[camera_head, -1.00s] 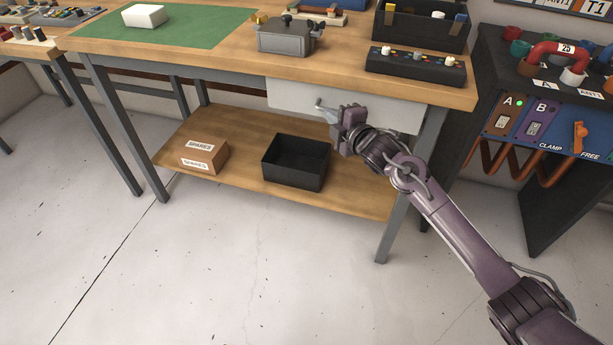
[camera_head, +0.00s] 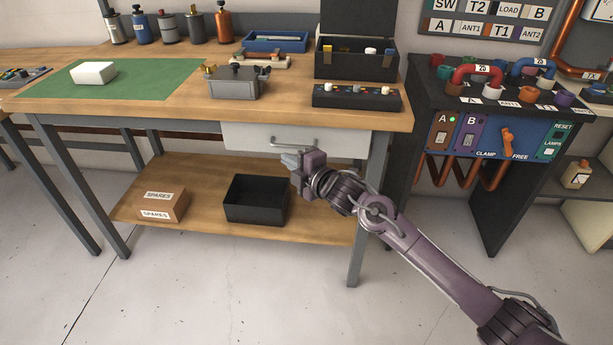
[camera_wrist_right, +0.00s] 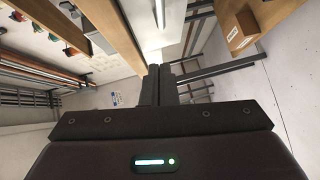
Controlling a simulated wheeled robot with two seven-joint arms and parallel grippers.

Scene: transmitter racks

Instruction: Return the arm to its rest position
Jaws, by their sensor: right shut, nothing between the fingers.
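My right arm (camera_head: 415,245) comes in from the lower right of the head view. Its gripper (camera_head: 288,160) is in front of the workbench, just below the white drawer (camera_head: 295,139) and its handle. The fingers are shut with nothing between them. In the right wrist view the two dark fingers (camera_wrist_right: 161,85) lie together, with the bench edge to the left and open floor beyond. I cannot tell from these views whether the gripper touches the drawer. My left gripper is not in view.
The wooden workbench (camera_head: 200,111) carries a green mat, a grey box and a black control strip. On its lower shelf (camera_head: 310,227) are a black bin (camera_head: 257,200) and a spares box (camera_head: 163,205). A dark transmitter console (camera_head: 480,200) stands at right. The floor in front is clear.

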